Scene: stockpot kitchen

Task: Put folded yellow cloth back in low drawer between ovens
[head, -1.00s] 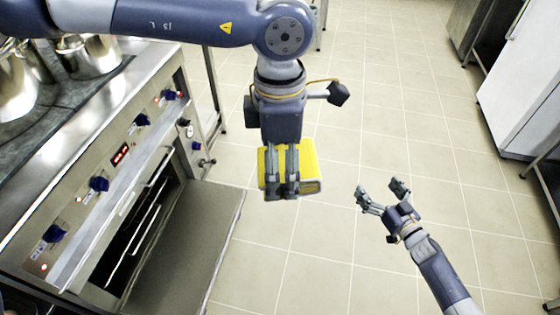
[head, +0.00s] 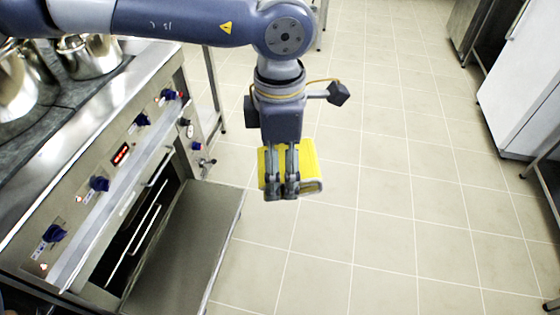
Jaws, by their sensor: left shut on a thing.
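The folded yellow cloth (head: 308,165) hangs in the air over the tiled floor, near the middle of the head view. My left gripper (head: 282,190) comes down over it and is shut on it, with the fingers covering its left part. A grey edge shows at the cloth's lower right end. An oven (head: 95,190) stands at the left with its door (head: 185,245) lowered open. A low drawer between ovens cannot be made out. My right gripper is out of the frame.
Steel pots (head: 88,55) stand on the cooktop above the oven. The lowered door juts into the floor space left of the cloth. A white cabinet (head: 520,80) stands at the far right. The tiled floor (head: 400,220) between is clear.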

